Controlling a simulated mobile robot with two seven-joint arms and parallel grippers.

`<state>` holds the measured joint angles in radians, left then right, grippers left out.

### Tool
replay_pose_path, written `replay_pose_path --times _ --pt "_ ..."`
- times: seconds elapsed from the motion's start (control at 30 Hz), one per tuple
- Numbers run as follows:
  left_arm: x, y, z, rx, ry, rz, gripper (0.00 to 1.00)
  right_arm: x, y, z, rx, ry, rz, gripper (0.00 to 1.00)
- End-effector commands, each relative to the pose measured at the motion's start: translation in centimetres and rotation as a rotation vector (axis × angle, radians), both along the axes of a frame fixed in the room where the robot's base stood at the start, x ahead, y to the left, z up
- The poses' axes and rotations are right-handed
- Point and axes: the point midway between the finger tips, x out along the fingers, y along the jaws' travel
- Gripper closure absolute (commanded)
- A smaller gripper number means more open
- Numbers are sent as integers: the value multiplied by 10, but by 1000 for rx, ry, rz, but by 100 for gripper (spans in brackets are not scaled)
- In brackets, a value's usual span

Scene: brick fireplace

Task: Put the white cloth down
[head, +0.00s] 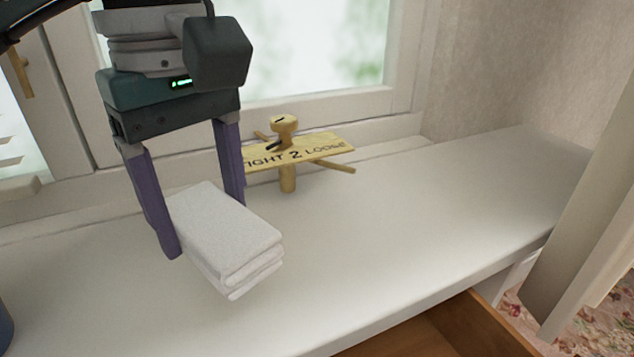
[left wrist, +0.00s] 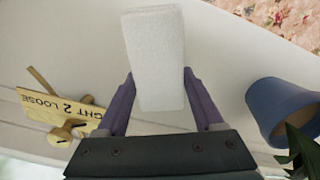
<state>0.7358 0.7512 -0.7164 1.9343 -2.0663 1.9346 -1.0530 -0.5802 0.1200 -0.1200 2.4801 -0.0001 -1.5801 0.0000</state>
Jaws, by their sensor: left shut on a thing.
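The white cloth (head: 225,229) is folded into a thick stack of layers. My left gripper (head: 203,228) points down with one purple finger on each side of the cloth and is shut on it. The cloth is over the white windowsill (head: 380,230); I cannot tell whether its underside touches the surface. In the left wrist view the cloth (left wrist: 155,45) lies between the two fingers and reaches out beyond their tips. My right gripper is not in view.
A wooden sign (head: 320,149) with a peg-like post stands behind the cloth by the window. A blue plant pot (left wrist: 283,108) is on the other side of the gripper. The sill to the right is clear. An open wooden drawer (head: 440,330) lies below its front edge.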

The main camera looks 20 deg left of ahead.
Motion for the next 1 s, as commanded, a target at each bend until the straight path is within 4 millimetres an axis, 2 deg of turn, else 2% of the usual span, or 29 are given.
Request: replay_pose_path --times 0.03,0.27,0.47,0.83,0.87,1.0 --pt "0 0 -8 0 2 1 76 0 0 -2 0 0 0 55" --pt "0 -1 -26 -1 3 0 76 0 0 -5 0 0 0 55" --pt "-1 0 -56 0 3 1 76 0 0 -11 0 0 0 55" --pt "0 0 -61 1 -1 -1 76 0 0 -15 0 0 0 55" --pt "0 0 -61 1 -1 0 30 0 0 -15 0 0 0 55" --pt "0 0 -60 0 -1 -1 14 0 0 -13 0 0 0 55"
